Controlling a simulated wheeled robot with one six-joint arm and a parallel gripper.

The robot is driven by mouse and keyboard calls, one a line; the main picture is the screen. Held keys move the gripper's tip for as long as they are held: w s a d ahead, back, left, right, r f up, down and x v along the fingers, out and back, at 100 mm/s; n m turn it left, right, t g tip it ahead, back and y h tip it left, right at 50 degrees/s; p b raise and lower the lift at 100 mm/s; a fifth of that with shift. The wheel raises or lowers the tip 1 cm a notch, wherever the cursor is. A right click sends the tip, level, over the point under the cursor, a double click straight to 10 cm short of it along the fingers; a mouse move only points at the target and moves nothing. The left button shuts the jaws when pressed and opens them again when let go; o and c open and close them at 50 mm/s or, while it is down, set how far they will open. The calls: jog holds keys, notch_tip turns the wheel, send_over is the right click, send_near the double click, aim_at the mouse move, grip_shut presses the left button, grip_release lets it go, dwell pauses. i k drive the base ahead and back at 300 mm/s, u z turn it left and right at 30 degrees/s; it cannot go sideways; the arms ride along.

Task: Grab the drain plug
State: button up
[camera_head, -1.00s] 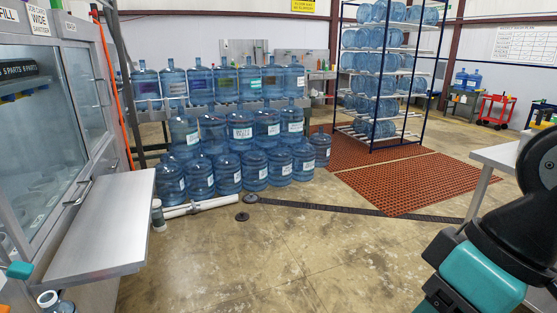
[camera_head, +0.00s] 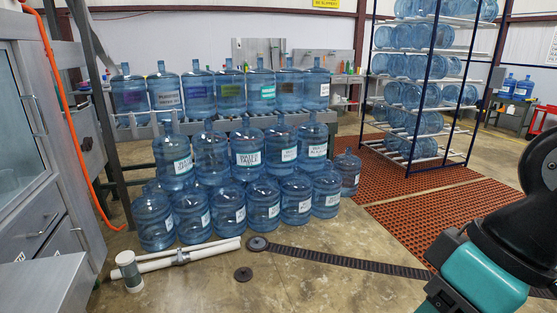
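A small dark round disc (camera_head: 243,274), which looks like the drain plug, lies flat on the concrete floor in the head view, just left of centre and low. A larger dark round piece (camera_head: 257,243) sits behind it at the left end of a dark drain channel (camera_head: 340,261). I cannot tell for sure which of the two is the plug. Both are uncovered. Only black and teal links of my arm show at the lower right, well to the right of the disc. My gripper is not in the frame.
White PVC pipe pieces (camera_head: 163,262) lie left of the disc. Stacked blue water jugs (camera_head: 263,205) stand behind it, with a jug rack (camera_head: 440,110) and red-brown mats (camera_head: 430,215) to the right. A metal cabinet (camera_head: 45,200) is at the left. Floor before the disc is clear.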

aim_at(258, 243)
jog(key=u, duration=0.15)
jog(key=i, duration=2.1)
jog(key=u, duration=0.4)
jog(key=i, duration=1.75)
jog(key=u, duration=0.1)
